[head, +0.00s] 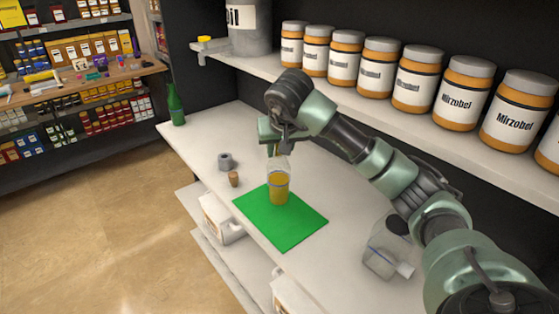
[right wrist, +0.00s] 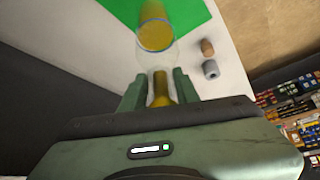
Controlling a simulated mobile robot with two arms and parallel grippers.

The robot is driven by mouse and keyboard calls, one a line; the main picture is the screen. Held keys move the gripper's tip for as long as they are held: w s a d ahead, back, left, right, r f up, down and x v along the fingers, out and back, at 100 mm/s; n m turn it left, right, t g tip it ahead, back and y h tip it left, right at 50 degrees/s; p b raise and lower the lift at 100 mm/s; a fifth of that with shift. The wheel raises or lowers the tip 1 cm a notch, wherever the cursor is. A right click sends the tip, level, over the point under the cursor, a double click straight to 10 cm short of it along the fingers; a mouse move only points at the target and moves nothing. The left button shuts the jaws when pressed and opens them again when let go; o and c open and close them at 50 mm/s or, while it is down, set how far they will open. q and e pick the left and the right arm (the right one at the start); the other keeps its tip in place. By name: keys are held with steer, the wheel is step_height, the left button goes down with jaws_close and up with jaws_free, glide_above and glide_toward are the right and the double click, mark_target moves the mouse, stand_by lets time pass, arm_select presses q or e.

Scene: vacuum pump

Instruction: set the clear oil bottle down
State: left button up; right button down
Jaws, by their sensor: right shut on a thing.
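The clear oil bottle (head: 279,188) holds yellow oil and is upright over the green mat (head: 300,230). I cannot tell whether its base touches the mat. My right gripper (head: 275,142) is above it, shut on its neck. In the right wrist view, the bottle (right wrist: 154,28) runs away from the fingers of my right gripper (right wrist: 158,90), with its base over the green mat (right wrist: 192,14). My left gripper is not in view.
A cork (head: 233,179) and a grey ring-like piece (head: 225,161) lie left of the mat. A green bottle (head: 175,106) stands at the counter's far end. A clear container (head: 385,255) is at the right. Jars (head: 408,82) line the shelf above.

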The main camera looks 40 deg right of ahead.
mark_target(279, 163)
steer(key=shift+w+f, duration=0.1)
steer(key=shift+f, duration=0.15)
step_height(279, 163, down, 4)
steer(key=shift+r+p, duration=0.1)
steer(key=shift+p, duration=0.4)
steer(key=c, duration=1)
jaws_free()
steer(key=shift+a+f, duration=0.1)
steer(key=shift+f, duration=0.1)
steer(key=shift+c, duration=0.2)
